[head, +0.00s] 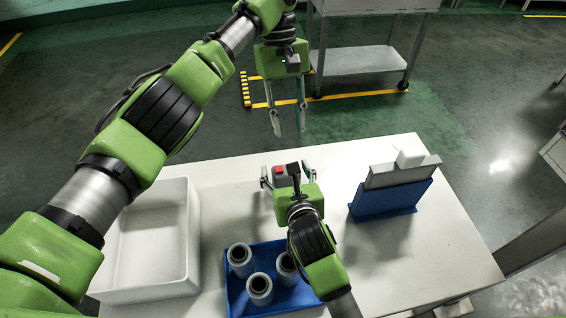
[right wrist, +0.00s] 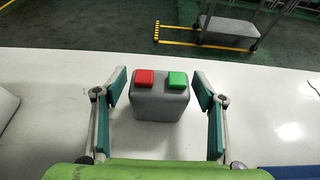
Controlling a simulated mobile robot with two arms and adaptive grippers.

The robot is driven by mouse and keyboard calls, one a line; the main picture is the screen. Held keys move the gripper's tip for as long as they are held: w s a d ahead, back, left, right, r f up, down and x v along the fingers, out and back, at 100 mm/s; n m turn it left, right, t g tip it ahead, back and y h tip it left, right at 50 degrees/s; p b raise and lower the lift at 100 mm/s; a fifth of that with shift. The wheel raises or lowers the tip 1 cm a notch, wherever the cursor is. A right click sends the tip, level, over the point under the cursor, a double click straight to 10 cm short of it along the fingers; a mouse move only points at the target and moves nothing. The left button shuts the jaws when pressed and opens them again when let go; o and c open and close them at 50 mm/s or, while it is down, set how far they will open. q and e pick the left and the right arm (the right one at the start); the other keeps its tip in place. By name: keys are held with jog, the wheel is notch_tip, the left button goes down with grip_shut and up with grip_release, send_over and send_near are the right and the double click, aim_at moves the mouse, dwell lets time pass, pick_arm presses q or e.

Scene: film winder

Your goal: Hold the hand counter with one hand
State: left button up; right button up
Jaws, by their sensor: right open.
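A grey box with a red and a green button (right wrist: 160,103) stands upright on the white table; I take it as the hand counter. In the head view it (head: 279,182) is partly hidden behind my right gripper (head: 288,176). My right gripper is open, with one finger on each side of the box. In the right wrist view a gap shows between each finger and the box, so nothing is gripped. My left gripper (head: 288,125) is open and empty, pointing down beyond the table's far edge.
A blue tray (head: 236,292) with grey cylinders sits at the front of the table (head: 452,240). A white bin (head: 193,240) stands at left. A blue stand (head: 385,201) holds a grey plate (head: 385,177) and a white block (head: 410,157) at right. A metal cart (head: 360,60) stands behind.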

jog(key=shift+x, duration=2.2)
jog(key=c, duration=1.3)
jog(key=o, duration=0.7)
jog(key=c, duration=0.5)
pick_arm(q)
grip_shut()
